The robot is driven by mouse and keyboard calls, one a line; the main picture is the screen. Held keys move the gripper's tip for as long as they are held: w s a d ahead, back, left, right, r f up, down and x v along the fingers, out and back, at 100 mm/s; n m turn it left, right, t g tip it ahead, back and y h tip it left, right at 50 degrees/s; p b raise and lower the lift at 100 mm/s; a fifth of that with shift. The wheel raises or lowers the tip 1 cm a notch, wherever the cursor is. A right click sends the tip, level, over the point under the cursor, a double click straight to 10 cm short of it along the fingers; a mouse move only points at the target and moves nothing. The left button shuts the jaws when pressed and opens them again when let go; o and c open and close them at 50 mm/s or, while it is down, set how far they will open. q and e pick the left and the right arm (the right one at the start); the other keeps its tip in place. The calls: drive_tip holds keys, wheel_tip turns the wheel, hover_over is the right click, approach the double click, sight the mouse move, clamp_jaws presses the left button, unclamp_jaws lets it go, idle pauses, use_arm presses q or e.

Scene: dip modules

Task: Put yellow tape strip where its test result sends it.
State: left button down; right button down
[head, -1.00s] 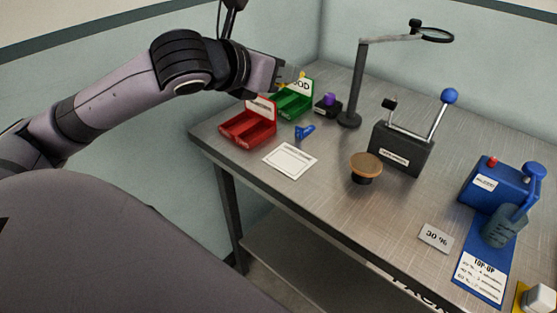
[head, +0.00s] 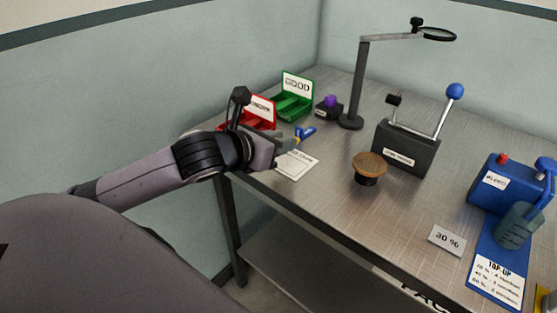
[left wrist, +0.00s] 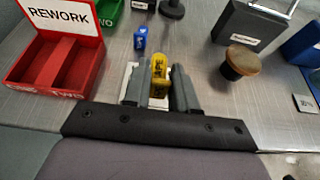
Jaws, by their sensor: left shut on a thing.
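My left gripper (head: 290,142) is shut on the yellow tape strip (left wrist: 159,72), which stands between its fingertips in the left wrist view. The gripper is above the white card (head: 297,164) at the table's left front, and covers part of it. A red bin (left wrist: 58,68) with a REWORK sign stands left of the gripper. A green bin (head: 291,106) with a GOOD sign stands behind it. A blue piece (left wrist: 140,38) lies on the table just beyond the strip; it also shows in the head view (head: 307,133). My right gripper is not in view.
A round brown-topped stand (head: 369,166), a dark box with levers (head: 406,150) and a magnifier on a post (head: 354,85) stand to the right. A small purple-topped block (head: 329,106) is behind. A 30 % sign (head: 446,240) and blue dispenser (head: 497,183) stand further right.

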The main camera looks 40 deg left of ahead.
sight(279, 170)
use_arm(q)
wheel_tip(279, 170, down, 4)
drive_tip(key=shift+r+b, duration=0.15)
drive_tip(key=shift+b, duration=0.3)
drive_tip(key=shift+f, duration=0.25)
drive_tip(key=shift+f, duration=0.1)
drive_tip(key=c, duration=0.9)
unclamp_jaws()
